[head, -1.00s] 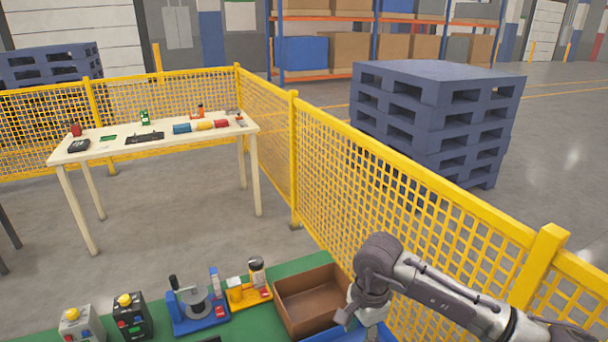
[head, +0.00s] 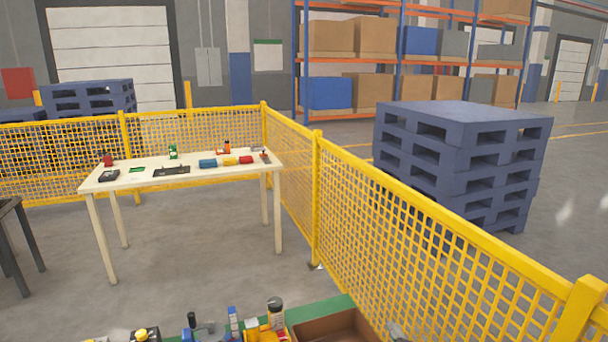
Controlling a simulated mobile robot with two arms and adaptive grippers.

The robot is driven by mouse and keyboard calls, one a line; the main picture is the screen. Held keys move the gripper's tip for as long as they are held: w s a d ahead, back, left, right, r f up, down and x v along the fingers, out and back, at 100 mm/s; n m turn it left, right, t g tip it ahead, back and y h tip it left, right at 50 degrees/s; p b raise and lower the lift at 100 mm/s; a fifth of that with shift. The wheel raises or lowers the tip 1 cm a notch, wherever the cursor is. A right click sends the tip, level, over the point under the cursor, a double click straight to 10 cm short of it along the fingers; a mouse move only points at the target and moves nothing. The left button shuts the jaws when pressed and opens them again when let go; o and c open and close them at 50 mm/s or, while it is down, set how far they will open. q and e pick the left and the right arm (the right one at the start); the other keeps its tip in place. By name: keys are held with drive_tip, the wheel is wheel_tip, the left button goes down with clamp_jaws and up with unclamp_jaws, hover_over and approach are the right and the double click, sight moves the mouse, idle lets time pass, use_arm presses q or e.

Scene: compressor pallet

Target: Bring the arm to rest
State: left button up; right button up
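Neither gripper is in view. A small grey piece that looks like part of my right arm shows at the bottom edge, by the right end of the brown box (head: 330,327). The rest of that arm is below the picture. My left arm does not show. I cannot see whether either gripper holds anything.
The green work surface (head: 338,303) with several fixtures is cut off at the bottom edge.

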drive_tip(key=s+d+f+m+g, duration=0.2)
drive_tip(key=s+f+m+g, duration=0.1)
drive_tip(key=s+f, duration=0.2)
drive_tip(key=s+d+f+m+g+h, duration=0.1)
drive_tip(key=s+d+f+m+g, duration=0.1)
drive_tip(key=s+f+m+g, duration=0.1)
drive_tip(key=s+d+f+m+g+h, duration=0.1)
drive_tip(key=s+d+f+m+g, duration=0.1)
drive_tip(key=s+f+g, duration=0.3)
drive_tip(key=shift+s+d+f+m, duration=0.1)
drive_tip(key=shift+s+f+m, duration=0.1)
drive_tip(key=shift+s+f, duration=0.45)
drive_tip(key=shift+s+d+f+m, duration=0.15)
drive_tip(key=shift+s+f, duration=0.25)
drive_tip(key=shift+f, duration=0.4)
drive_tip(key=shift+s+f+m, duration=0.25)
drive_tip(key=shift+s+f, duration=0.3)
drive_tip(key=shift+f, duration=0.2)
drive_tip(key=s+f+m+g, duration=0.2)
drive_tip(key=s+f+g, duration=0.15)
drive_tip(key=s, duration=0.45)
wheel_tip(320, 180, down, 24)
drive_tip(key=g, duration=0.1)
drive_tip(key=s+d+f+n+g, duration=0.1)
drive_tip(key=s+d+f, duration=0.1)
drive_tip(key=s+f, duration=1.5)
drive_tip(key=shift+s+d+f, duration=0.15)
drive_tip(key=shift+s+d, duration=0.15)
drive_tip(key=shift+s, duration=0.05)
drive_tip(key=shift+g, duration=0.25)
